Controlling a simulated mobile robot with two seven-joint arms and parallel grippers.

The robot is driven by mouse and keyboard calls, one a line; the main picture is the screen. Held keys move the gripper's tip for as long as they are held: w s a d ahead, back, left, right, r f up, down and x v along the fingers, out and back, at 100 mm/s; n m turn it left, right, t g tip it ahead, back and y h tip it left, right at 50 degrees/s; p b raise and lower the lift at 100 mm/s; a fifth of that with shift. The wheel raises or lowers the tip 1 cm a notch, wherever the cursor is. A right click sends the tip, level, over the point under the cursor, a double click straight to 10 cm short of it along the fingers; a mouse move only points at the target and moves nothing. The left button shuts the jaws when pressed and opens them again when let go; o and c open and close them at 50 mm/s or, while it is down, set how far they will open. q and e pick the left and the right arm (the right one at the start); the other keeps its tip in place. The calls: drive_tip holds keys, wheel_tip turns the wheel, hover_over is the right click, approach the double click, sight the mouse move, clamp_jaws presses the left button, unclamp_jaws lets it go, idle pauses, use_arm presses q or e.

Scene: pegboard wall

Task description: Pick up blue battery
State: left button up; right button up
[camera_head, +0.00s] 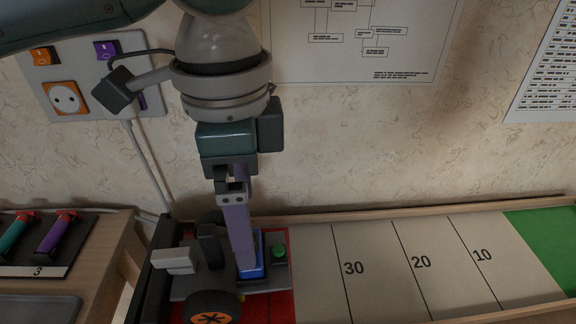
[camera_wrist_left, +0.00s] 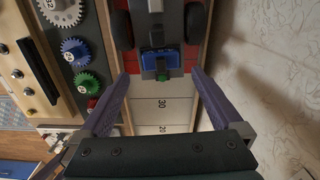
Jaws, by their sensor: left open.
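The blue battery (camera_head: 253,270) sits on a small dark wheeled car at the left end of the track. In the left wrist view the blue battery (camera_wrist_left: 160,62) lies across the car, just beyond the fingertips and centred between them. My left gripper (camera_head: 246,268) points down over the car, its purple fingers partly hiding the battery. In the left wrist view my left gripper (camera_wrist_left: 161,76) is open, with nothing between its fingers. Whether a finger touches the battery cannot be told. My right gripper is out of view.
The car (camera_head: 190,287) has a green button (camera_head: 279,251) beside the battery. A pale track (camera_head: 385,270) marked 30, 20, 10 runs right to a green end (camera_head: 545,240). A wooden bench with purple and green cylinders stands left. The wall with sockets (camera_head: 68,97) is close behind.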

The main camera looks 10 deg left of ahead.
use_arm(q)
wheel_tip(320, 180, down, 6)
drive_tip(key=shift+r+b, duration=0.1)
drive_tip(key=shift+b, duration=0.55)
drive_tip(key=c, duration=1.4)
drive_tip(key=shift+r, duration=0.1)
